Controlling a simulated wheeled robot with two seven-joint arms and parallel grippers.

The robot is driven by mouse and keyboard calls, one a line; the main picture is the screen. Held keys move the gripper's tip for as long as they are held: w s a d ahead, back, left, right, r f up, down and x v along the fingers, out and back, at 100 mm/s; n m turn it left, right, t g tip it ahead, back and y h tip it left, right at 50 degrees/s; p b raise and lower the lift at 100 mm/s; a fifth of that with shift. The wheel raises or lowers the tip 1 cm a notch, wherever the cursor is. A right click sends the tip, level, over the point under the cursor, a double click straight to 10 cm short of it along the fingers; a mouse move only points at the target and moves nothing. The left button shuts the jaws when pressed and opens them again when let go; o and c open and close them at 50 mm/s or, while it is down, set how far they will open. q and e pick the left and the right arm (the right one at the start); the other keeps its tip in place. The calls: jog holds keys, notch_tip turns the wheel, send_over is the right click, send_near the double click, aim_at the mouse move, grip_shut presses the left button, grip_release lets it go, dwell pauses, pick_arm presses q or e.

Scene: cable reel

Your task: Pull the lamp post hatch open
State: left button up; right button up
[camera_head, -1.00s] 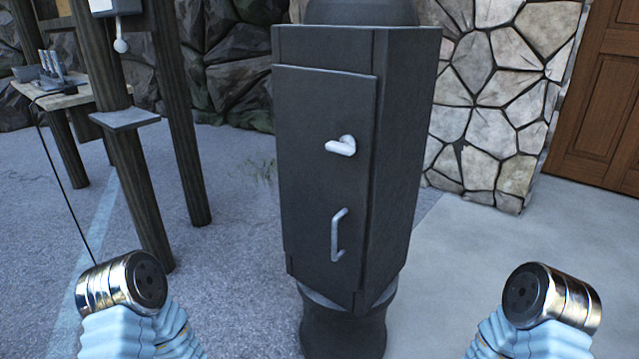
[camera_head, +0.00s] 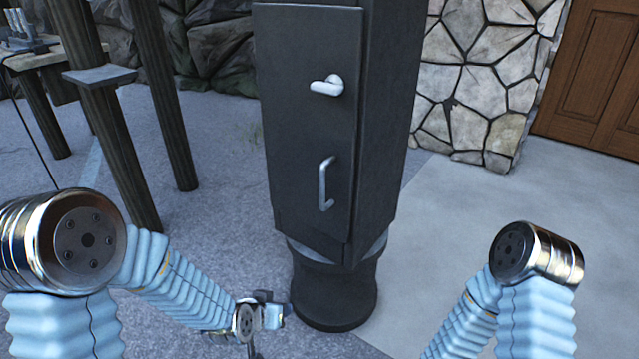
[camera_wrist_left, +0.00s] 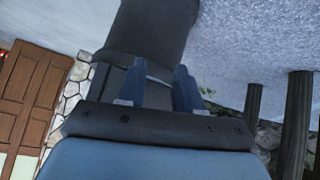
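The dark grey lamp post (camera_head: 392,110) stands upright in the middle of the head view. Its hatch (camera_head: 290,130) looks closed. The hatch carries a light lever latch (camera_head: 327,86), lying roughly level, and below it an upright grey pull handle (camera_head: 326,184). My left gripper (camera_head: 272,313) is low beside the post's round foot, below the pull handle and apart from it. In the left wrist view its two blue fingers (camera_wrist_left: 159,90) are spread with nothing between them, and the post (camera_wrist_left: 157,28) lies beyond them. My right gripper is out of frame; only part of that arm shows.
Wooden posts (camera_head: 165,95) with a small shelf (camera_head: 100,76) and a workbench (camera_head: 50,56) stand at the left. A stone wall (camera_head: 480,85) and a brown door (camera_head: 592,80) are at the right. The ground before the post is open.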

pick_arm(q)
jog(key=w+d+r+m+t+h+b, duration=0.1)
jog(key=w+d+r+t, duration=0.15)
jog(key=r, duration=0.55)
jog(key=w+d+r+m+t+h+b, duration=0.1)
jog(key=d+r+t+b, duration=0.15)
jog(key=r, duration=0.55)
jog(key=t+h, duration=0.2)
jog(key=t, duration=0.1)
send_near(321, 177)
jog(key=shift+m, duration=0.4)
jog(key=b+x, duration=0.1)
jog(key=x, duration=0.9)
jog(key=shift+w+d+b, duration=0.15)
jog(key=shift+w+b, duration=0.15)
jog(key=shift+b, duration=0.05)
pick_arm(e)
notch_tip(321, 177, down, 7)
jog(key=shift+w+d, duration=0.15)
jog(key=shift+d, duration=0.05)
pick_arm(q)
jog(key=shift+c, duration=0.3)
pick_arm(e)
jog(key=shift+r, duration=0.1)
pick_arm(q)
grip_shut()
